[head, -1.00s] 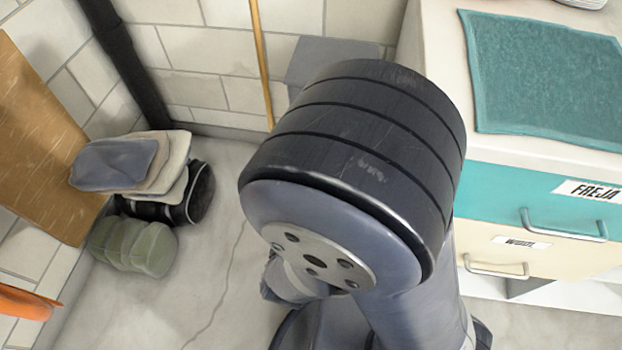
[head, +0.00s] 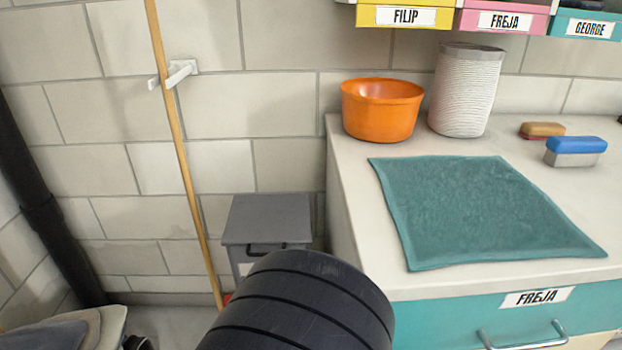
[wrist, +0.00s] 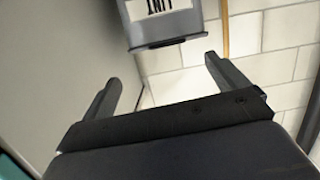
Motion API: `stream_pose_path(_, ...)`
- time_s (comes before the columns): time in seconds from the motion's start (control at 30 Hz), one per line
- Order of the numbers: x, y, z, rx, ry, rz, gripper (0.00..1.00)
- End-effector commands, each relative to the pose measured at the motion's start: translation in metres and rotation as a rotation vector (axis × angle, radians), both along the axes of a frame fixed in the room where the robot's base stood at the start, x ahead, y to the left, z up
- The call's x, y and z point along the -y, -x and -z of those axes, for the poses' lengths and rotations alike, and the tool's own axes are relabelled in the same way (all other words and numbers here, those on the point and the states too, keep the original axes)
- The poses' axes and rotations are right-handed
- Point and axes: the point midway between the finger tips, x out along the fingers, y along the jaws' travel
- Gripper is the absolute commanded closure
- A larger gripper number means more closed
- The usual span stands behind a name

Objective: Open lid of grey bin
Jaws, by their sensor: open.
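The grey bin stands on the floor against the tiled wall in the head view, left of the counter. Its flat grey lid (head: 267,216) looks closed, with a dark handle (head: 268,249) on the front edge. My arm hides the bin's lower part. The wrist view, turned upside down, shows the bin (wrist: 168,24) with a white lettered label, cut off by the top edge, and the dark handle (wrist: 170,43). My gripper (wrist: 162,70) is open and empty. Its two fingers point toward the bin, and the handle appears just beyond and between the fingertips, seemingly not touched.
A wooden pole (head: 180,150) leans on the wall left of the bin. The counter (head: 372,240) on the right holds a teal towel (head: 480,208), an orange bowl (head: 382,110), a ribbed white container (head: 466,92) and brushes. A dark pipe (head: 35,200) stands at the left.

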Motion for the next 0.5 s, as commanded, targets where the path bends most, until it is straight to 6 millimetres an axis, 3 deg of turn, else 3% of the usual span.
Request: stream_pose_path(0.5,-0.003,-0.063,0.015,0.000,0.000,0.002,0.06)
